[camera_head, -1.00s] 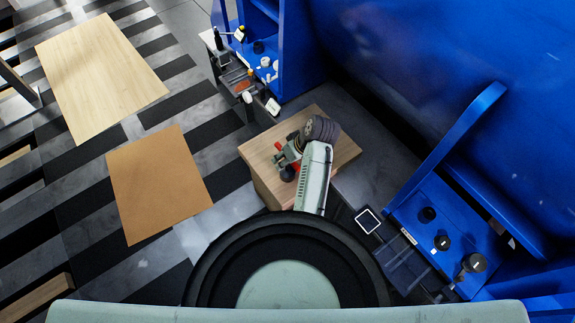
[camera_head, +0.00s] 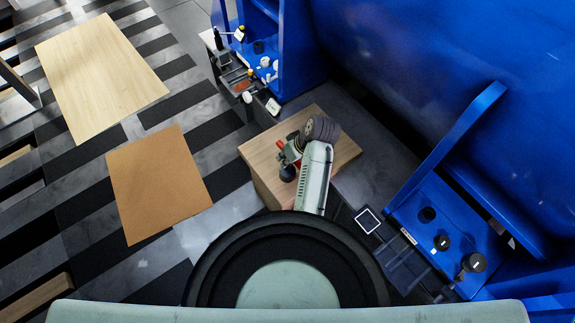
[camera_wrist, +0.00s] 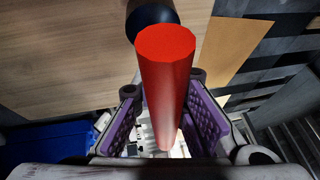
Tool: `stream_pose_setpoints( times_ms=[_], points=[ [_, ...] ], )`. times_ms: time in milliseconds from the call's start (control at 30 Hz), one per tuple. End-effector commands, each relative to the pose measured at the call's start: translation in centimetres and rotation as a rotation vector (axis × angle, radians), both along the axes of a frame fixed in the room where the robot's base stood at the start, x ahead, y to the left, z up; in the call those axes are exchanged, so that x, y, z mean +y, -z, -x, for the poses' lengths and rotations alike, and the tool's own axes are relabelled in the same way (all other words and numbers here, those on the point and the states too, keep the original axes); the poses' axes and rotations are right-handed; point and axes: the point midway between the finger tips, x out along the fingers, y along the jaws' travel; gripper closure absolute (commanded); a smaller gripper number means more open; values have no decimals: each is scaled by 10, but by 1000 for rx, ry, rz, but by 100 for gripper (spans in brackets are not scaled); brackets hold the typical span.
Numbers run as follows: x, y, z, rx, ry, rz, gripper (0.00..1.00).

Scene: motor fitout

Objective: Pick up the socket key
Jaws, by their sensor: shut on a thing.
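The socket key (camera_wrist: 166,75), as far as I can tell, is the thick red cylinder in the middle of the wrist view. It stands between the purple pads of my gripper (camera_wrist: 164,118), which is shut on it. The red end points towards the camera, and its lower part is partly hidden between the fingers. In the head view, my gripper (camera_head: 291,155) is over the wooden box top (camera_head: 262,148), with bits of red showing by it. I cannot tell whether the key is clear of the wood.
A dark round knob (camera_head: 287,173) is close beside my gripper; a dark round thing (camera_wrist: 152,18) also shows behind the red cylinder in the wrist view. A blue stand (camera_head: 300,60) with small parts is behind. A blue bench (camera_head: 455,225) with black knobs is at right.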

Motion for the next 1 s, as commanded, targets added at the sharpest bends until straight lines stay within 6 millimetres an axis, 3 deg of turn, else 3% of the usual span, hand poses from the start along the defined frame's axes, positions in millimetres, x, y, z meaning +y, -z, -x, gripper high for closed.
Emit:
stream_pose_setpoints(
  times_ms=[467, 767, 1000],
  points=[
    [1, -3, 0, -1, -2, -1, 100],
    [1, -34, -1, -6, -3, 0, 100],
    [-40, -38, 32, -1, 6, -1, 100]
  ],
)
